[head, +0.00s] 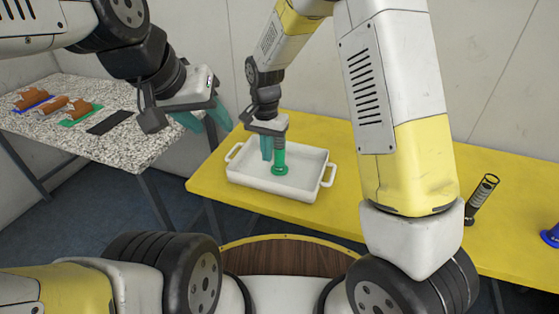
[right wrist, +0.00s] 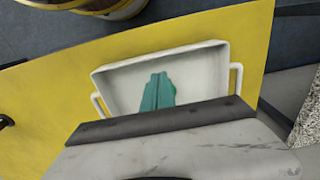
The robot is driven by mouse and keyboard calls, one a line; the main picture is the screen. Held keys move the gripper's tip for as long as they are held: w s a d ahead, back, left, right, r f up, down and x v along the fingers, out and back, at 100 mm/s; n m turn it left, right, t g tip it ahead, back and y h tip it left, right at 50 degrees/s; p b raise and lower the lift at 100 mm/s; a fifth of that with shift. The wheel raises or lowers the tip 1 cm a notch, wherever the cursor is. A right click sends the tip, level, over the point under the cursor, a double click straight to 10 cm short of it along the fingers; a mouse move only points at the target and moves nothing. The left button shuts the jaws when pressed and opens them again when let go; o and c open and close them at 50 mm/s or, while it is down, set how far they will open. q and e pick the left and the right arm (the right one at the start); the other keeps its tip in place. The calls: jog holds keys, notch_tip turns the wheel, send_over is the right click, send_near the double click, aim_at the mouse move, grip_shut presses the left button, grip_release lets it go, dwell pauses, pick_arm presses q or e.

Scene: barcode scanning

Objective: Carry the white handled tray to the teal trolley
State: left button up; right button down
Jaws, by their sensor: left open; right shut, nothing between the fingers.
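The white handled tray (head: 255,184) stands on the yellow table, with a handle at each end; it also shows in the right wrist view (right wrist: 211,62). My right gripper (head: 266,158) points down over the inside of the tray, its teal fingers (right wrist: 157,92) together and empty. My left gripper (head: 207,122) is open and empty, left of the tray and above the table's left edge. No teal trolley is seen.
A speckled table (head: 120,152) at the left holds brown items on blue and green mats, and a black mat (head: 110,122). A dark cylinder (head: 482,197) and a blue item (head: 551,235) stand on the yellow table (head: 345,148) at the right. My right arm crosses the view.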

send_near(268, 178)
jog(key=s+f, duration=0.1)
jog(key=f, duration=0.1)
jog(key=s+f, duration=0.3)
jog(key=shift+s+d+f, duration=0.2)
jog(key=shift+s+f, duration=0.05)
jog(key=shift+f, duration=0.15)
